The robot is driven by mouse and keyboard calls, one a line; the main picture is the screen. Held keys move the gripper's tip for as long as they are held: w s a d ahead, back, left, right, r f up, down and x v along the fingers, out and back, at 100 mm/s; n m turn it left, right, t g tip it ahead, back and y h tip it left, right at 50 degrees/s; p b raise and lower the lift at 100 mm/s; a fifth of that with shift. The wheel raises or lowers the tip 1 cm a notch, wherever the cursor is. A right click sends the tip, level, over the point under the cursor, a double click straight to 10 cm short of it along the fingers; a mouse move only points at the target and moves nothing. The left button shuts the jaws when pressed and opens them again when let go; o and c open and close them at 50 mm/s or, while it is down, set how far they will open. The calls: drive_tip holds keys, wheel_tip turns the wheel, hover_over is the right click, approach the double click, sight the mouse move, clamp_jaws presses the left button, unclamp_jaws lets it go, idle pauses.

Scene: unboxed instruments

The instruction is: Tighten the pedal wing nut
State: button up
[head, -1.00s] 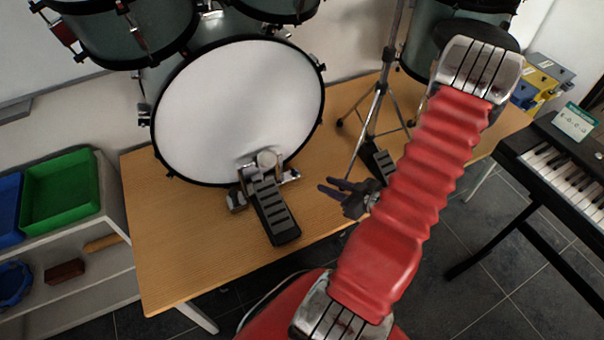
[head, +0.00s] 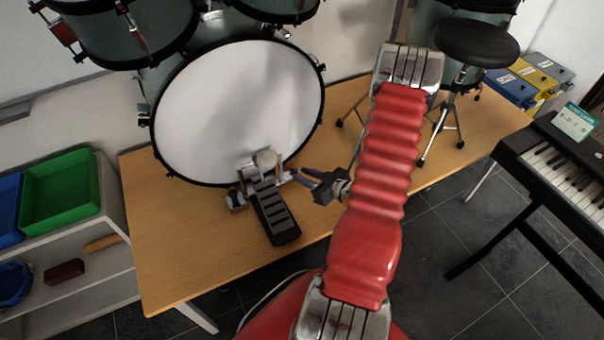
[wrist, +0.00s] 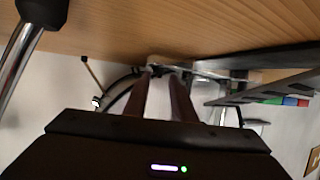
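The bass drum pedal (head: 272,208) stands on the wooden table at the front of the white bass drum (head: 238,115). A small silvery part (head: 286,177), likely the wing nut, is at the right of the pedal's clamp at the hoop; its shape is too small to make out. My gripper (head: 298,177) points left at it from the right, low over the table, its fingertips close to it. In the wrist view the two fingers (wrist: 160,80) stand apart with a gap. I cannot tell whether they touch the part.
A drum stool (head: 476,45) with a tripod stand is behind my arm. A keyboard (head: 560,165) is at the right. A shelf with a green bin (head: 62,190) is at the left. The table's front left (head: 190,255) is clear.

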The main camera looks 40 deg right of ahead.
drive_tip(key=shift+x, duration=0.9)
drive_tip(key=shift+c, duration=0.7)
clamp_jaws()
drive_tip(key=shift+s+d, duration=0.1)
drive_tip(key=shift+d, duration=0.15)
drive_tip(key=shift+a, duration=0.15)
